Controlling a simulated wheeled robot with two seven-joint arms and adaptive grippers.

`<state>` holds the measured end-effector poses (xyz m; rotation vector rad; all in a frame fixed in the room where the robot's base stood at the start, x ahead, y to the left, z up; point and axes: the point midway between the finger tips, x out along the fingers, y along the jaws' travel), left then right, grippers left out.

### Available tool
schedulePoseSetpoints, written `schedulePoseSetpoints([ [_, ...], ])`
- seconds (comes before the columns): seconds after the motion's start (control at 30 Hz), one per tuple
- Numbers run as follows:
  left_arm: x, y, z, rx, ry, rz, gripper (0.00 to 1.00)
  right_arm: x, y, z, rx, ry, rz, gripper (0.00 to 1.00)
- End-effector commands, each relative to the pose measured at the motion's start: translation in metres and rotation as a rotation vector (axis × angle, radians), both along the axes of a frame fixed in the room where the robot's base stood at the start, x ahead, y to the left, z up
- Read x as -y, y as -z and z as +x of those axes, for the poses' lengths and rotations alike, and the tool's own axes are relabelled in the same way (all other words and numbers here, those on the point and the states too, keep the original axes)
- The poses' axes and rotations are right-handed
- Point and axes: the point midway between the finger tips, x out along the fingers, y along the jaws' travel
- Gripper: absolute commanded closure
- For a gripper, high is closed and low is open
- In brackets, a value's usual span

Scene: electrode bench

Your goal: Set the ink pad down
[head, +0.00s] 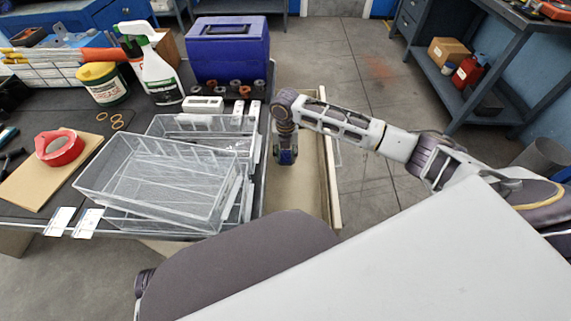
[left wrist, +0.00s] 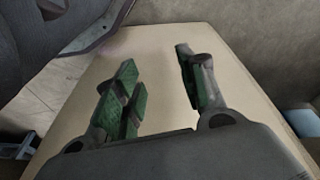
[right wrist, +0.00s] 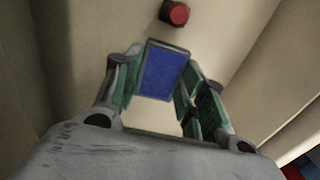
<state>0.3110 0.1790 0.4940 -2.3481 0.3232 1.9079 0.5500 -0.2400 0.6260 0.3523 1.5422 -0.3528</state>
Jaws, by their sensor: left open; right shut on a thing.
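The ink pad is a blue rectangular block with a dark edge (right wrist: 162,72), held between the fingers of my right gripper (right wrist: 160,82). In the head view my right gripper (head: 286,150) points down into an open beige drawer (head: 333,180) at the right side of the bench, and a bit of blue shows at its tip. The pad is over the drawer's inside; I cannot tell whether it touches the floor. My left gripper (left wrist: 157,75) is open and empty, with a plain tan surface behind it. It cannot be made out in the head view.
Drawer walls flank my right gripper.

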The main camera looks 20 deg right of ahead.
Motion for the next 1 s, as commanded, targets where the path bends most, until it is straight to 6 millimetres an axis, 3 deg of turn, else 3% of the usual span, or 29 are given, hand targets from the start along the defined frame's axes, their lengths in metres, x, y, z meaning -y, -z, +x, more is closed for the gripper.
schedulePoseSetpoints([
  [0.1, 0.000, -0.002, -0.001, 0.002, 0.000, -0.002, 0.59, 0.000, 0.009, 0.000, 0.001, 0.000, 0.000, 0.85],
  [0.53, 0.001, -0.005, 0.000, 0.007, 0.001, -0.004, 0.59, 0.000, 0.012, 0.000, 0.000, 0.000, 0.000, 0.85],
  [0.77, 0.002, -0.006, 0.002, 0.017, 0.001, -0.010, 0.59, 0.000, 0.035, 0.000, -0.001, 0.001, 0.000, 0.85],
  [1.0, 0.005, -0.025, 0.008, 0.050, 0.003, -0.022, 0.59, 0.000, 0.052, 0.000, 0.001, 0.000, 0.000, 0.85],
])
